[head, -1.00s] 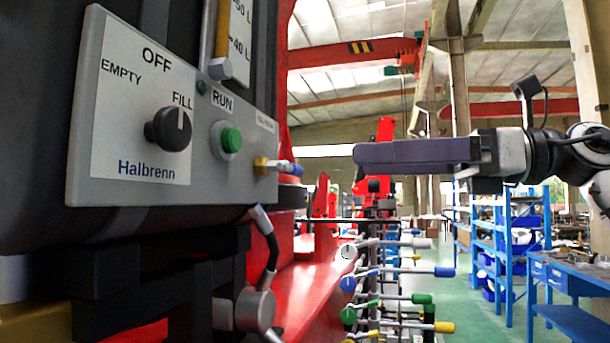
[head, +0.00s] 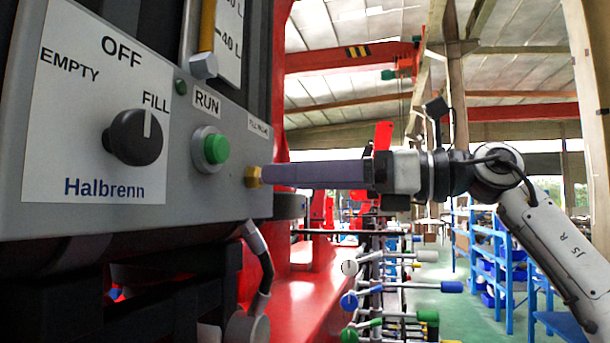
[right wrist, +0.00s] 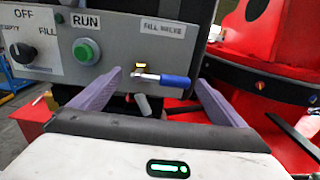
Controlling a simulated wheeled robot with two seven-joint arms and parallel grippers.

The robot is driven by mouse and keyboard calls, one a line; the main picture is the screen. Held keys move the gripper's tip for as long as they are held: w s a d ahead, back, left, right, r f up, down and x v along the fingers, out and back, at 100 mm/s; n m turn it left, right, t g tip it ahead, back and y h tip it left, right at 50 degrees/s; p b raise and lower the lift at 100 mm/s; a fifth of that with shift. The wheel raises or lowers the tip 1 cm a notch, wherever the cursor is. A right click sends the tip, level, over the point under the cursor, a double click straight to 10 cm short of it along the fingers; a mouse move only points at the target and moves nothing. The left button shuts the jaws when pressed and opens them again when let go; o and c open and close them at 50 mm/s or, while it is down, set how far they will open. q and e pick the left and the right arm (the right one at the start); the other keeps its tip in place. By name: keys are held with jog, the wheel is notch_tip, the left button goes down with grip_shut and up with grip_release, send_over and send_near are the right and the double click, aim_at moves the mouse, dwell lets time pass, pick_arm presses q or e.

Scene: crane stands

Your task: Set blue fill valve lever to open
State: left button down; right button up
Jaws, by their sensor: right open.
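The blue fill valve lever (right wrist: 174,81) shows in the right wrist view below the "FILL VALVE" label, pointing right from its brass body (right wrist: 140,68). In the head view the brass body (head: 253,176) shows at the panel's right, but the lever is hidden behind my right gripper's finger. My right gripper (head: 266,175) reaches in from the right with its fingertips at the valve. In the right wrist view its open fingers (right wrist: 160,86) stand on either side of the lever, with gaps; contact is not visible. My left gripper is not in view.
The grey panel (head: 232,118) carries a black selector knob (head: 136,137) turned to FILL and a green RUN button (head: 211,148). A grey jointed handle (head: 258,262) hangs below. Several coloured levers stand on a rack (head: 375,275) beyond. Blue shelves stand farther back.

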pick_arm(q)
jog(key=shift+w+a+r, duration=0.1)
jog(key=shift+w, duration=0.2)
pick_arm(e)
jog(key=shift+c, duration=0.3)
jog(key=c, duration=1.5)
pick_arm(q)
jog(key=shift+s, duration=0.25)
